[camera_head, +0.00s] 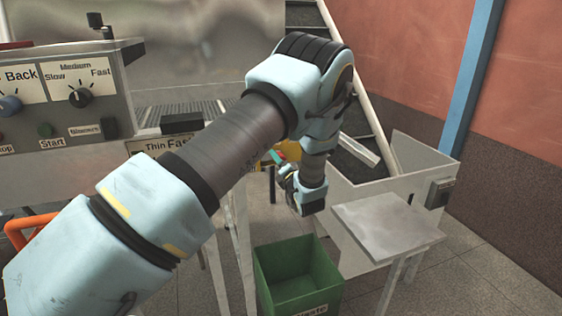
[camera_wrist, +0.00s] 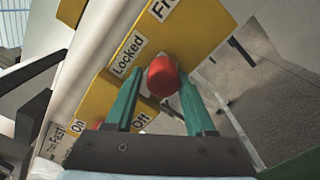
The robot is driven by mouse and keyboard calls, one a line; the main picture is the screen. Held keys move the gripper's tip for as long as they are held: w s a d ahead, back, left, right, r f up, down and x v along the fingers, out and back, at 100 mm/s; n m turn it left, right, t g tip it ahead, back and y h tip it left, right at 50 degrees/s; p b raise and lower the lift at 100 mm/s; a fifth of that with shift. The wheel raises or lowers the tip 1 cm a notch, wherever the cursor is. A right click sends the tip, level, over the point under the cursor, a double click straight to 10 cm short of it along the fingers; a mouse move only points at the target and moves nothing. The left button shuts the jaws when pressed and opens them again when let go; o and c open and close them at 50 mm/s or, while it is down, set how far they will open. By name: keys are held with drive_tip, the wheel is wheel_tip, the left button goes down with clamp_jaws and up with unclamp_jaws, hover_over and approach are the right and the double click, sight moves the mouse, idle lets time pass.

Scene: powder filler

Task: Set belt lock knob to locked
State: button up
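The red belt lock knob (camera_wrist: 163,76) sits on a yellow panel (camera_wrist: 195,22) in the wrist view. A "Locked" label (camera_wrist: 128,54) is to its upper left, and a partly cut-off "Free" label (camera_wrist: 163,8) is above it. I cannot tell which label the knob points to. My gripper (camera_wrist: 160,82) has its two green fingers apart, one on each side of the knob. A small gap shows at the left finger; contact on the right is unclear. In the head view my arm hides most of this spot, and a green finger (camera_head: 276,156) shows beyond my forearm.
A yellow plate with "On" (camera_wrist: 79,153) and "Off" (camera_wrist: 145,120) labels lies close below the knob. In the head view, a green bin (camera_head: 297,281) and a small grey table (camera_head: 387,226) stand below right. A control panel (camera_head: 60,95) is at left.

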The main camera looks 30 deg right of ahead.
drive_tip(key=shift+o, duration=1.3)
drive_tip(key=shift+d, duration=0.1)
drive_tip(key=s+a+b, duration=0.1)
drive_tip(key=s+b, duration=0.2)
drive_tip(key=s, duration=0.7)
drive_tip(key=shift+s+a+b, duration=0.2)
drive_tip(key=shift+s+b, duration=0.2)
